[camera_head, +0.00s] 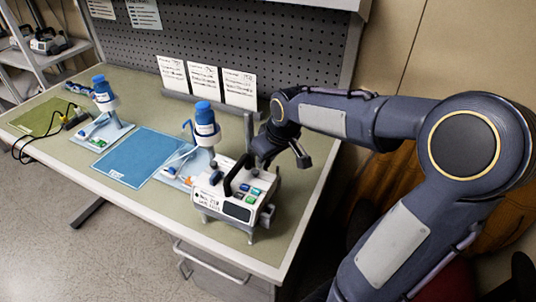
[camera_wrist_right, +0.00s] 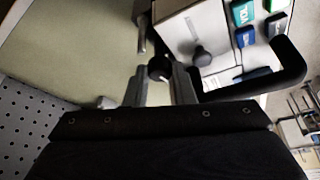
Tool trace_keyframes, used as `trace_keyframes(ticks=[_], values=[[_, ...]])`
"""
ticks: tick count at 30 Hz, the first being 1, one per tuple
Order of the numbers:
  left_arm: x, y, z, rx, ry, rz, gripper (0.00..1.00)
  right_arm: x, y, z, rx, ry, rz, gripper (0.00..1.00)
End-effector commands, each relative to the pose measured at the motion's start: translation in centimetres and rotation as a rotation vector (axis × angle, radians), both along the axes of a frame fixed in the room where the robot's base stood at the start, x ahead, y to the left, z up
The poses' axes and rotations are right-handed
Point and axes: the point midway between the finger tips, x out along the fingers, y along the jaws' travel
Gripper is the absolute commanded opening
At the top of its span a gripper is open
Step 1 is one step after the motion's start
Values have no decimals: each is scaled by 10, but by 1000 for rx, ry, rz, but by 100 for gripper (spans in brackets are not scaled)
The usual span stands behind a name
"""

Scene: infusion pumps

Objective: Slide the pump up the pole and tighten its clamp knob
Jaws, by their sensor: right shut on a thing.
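The white pump (camera_head: 226,205), with coloured buttons, a dark screen and a black carry handle (camera_head: 233,172), is at the front right of the bench. A short grey pole (camera_head: 248,128) rises behind it; its lower part is hidden. My right gripper (camera_head: 257,160) is behind the pump, beside the pole. In the right wrist view, its fingers (camera_wrist_right: 160,88) are shut on a small dark knob (camera_wrist_right: 159,67) at the pump's edge. A second dark knob (camera_wrist_right: 202,57) is on the pump's pale casing, apart from the fingers. My left gripper is out of view.
Two blue-capped bottles on stands (camera_head: 205,125) (camera_head: 104,93) are left of the pump. A blue mat (camera_head: 128,158) and a green mat (camera_head: 45,117) lie on the bench. Printed cards (camera_head: 204,84) stand at the back before the pegboard. The bench's right edge is close to the pump.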

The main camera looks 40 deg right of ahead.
Motion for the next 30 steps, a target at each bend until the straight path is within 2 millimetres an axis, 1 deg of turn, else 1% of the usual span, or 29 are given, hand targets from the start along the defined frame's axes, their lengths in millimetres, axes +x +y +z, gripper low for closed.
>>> trace_keyframes(ticks=[6, 15, 22, 30], values=[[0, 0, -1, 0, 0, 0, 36, 0, 2, 0, 0, -1, -173, 0], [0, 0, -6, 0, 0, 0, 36, 1, 3, 0, 1, -1, -335, 0], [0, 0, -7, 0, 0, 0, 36, 1, 3, 0, 2, 0, -387, 0], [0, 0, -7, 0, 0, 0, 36, 1, 4, 0, 2, 0, -396, 0]])
